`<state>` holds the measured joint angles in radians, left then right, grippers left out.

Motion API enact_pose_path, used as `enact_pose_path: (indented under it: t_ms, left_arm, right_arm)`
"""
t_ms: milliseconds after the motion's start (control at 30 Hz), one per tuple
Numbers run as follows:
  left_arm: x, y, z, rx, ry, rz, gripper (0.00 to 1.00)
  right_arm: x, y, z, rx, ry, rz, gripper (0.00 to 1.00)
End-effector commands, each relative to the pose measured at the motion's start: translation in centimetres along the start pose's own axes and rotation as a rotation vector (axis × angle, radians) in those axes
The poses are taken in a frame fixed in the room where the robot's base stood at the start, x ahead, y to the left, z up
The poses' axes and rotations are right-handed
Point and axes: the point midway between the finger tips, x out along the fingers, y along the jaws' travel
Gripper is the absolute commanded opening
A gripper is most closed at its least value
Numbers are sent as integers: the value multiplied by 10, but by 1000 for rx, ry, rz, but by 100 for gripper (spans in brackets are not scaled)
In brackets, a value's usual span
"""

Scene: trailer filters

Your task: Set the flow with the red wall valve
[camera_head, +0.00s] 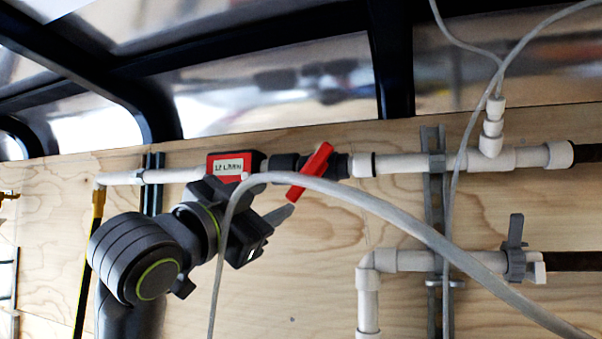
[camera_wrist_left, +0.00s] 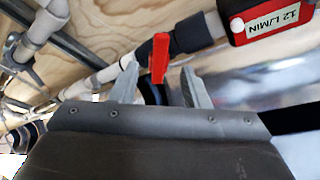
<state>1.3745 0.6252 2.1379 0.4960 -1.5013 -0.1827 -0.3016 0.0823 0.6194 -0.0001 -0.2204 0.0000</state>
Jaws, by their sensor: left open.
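The red valve handle (camera_head: 311,170) sits on a dark valve body in the upper pipe and slants down to the left. In the left wrist view the red handle (camera_wrist_left: 159,58) shows between my two finger tips, with a gap on each side. My left gripper (camera_head: 283,211) is open at the handle's lower end, below the pipe; the hose partly hides it in the head view. My right gripper is not in view.
A grey hose (camera_head: 400,222) arcs across the front of the head view. A lower white pipe (camera_head: 405,261) with a grey valve (camera_head: 515,258) is on the right. A vertical metal rail (camera_head: 433,200) holds both pipes on the plywood wall (camera_head: 320,235).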

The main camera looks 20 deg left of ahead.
Motion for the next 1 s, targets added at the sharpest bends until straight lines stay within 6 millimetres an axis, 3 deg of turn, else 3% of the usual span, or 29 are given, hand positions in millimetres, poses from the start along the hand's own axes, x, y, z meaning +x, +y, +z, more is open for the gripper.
enact_pose_path:
  t_ms: [33,200,400,600,900,1000]
  left_arm:
    - [14,-2,-3,-4,-2,6,42]
    - [50,-2,-3,-5,-3,4,42]
    - [81,-1,-2,-2,-2,3,42]
    - [95,0,0,0,0,0,42]
    - [96,0,0,1,0,0,42]
    - [96,0,0,1,0,0,29]
  right_arm:
    - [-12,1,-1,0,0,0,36]
    - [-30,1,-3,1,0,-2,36]
    - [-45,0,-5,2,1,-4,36]
    - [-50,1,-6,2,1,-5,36]
    - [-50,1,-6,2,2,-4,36]
    - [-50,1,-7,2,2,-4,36]
